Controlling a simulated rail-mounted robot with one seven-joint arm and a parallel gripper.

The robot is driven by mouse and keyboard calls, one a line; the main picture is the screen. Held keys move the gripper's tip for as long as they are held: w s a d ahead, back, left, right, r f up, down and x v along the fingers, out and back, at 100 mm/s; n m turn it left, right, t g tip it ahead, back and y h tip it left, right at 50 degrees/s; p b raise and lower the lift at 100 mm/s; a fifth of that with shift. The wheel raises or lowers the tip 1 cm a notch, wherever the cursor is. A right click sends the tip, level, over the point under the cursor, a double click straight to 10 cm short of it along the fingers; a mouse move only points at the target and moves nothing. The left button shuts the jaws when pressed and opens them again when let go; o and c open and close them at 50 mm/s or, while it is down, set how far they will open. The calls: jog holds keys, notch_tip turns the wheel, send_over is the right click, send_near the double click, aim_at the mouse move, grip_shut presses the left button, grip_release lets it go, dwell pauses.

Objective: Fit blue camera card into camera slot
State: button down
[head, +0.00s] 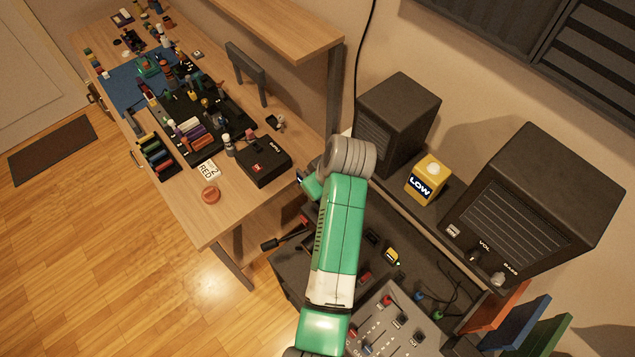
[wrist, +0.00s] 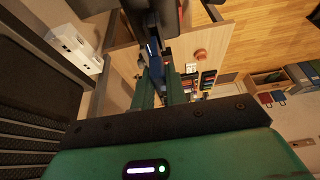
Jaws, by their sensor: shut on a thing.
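My gripper (wrist: 156,62) shows in the wrist view, where its jaws are seen end-on and partly dark. It is shut on a small dark blue piece (wrist: 152,47), which I take to be the blue camera card. In the head view my gripper (head: 303,180) is mostly hidden behind my green and grey arm. A small dark blue bit shows at its left end, just off the right edge of the wooden desk (head: 205,225). I cannot make out the camera slot in either view.
Dark speakers (head: 397,120) and a yellow LOW box (head: 426,181) stand right of my arm. A mixer console (head: 395,325) lies below.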

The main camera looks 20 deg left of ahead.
jog(key=shift+f+b, duration=1.05)
jog(key=shift+f, duration=0.85)
jog(key=c, duration=1.3)
grip_release()
jog(key=shift+c, duration=0.2)
jog(key=v, duration=0.8)
jog(key=shift+b, duration=0.3)
jog(key=shift+a, duration=0.1)
